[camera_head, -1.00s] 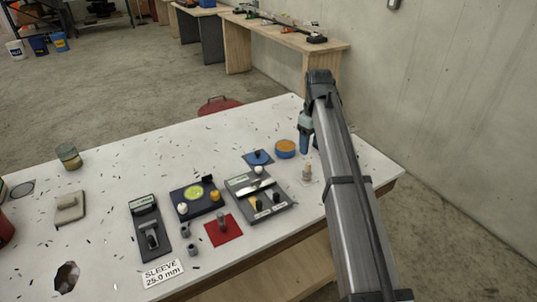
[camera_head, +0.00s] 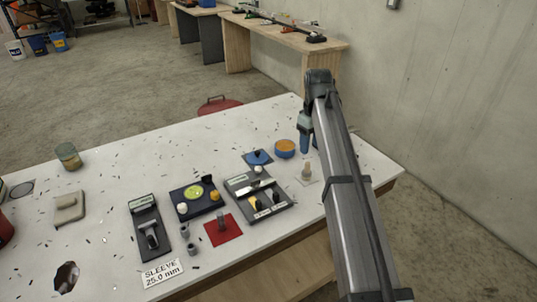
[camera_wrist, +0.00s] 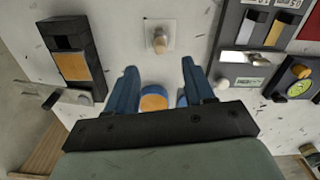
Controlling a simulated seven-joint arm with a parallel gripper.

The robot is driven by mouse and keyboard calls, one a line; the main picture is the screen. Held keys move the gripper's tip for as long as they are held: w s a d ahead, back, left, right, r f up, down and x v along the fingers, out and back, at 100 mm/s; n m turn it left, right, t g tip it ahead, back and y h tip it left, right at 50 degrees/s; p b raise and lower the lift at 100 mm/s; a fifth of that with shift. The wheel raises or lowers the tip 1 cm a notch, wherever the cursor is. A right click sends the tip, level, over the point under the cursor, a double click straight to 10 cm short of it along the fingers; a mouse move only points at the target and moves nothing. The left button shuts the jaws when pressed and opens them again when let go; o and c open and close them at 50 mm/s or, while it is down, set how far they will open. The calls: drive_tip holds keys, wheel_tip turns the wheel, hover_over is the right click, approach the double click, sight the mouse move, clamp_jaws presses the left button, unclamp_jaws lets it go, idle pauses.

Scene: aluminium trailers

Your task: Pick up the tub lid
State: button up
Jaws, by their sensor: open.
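A round blue tub with a flat orange top (camera_head: 285,148) stands near the back right of the white table. I cannot tell whether the orange top is the tub lid. In the wrist view the tub (camera_wrist: 153,101) shows between the fingers, partly hidden by my gripper's body. My gripper (camera_head: 304,140) points down beside the tub in the head view. It also shows in the wrist view (camera_wrist: 158,70), with its blue fingers apart and nothing visibly held between them.
A peg on a small pale plate (camera_head: 307,171) stands near the tub. A blue piece with a dark knob (camera_head: 257,157) and a grey fixture panel (camera_head: 278,207) lie left of it. In the wrist view a black block (camera_wrist: 72,35) stands at left.

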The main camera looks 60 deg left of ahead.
drive_tip(key=s+a+n, duration=0.1)
drive_tip(key=s+a, duration=0.6)
drive_tip(key=s, duration=0.5)
drive_tip(key=m+y, duration=0.5)
approach(257, 152)
drive_tip(key=shift+s+a+f+t+h, duration=0.15)
drive_tip(key=shift+a+f+t, duration=0.05)
drive_tip(key=shift+a+f, duration=0.3)
drive_tip(key=shift+s+a+f+t+h, duration=0.15)
drive_tip(key=shift+a+f+t, duration=0.05)
drive_tip(key=shift+a+f, duration=0.35)
drive_tip(key=shift+d+x, duration=0.15)
drive_tip(key=shift+x, duration=1.35)
drive_tip(key=shift+d+x, duration=0.1)
drive_tip(key=shift+x, duration=1.4)
drive_tip(key=shift+w+f, duration=0.1)
drive_tip(key=shift+c, duration=0.2)
clamp_jaws()
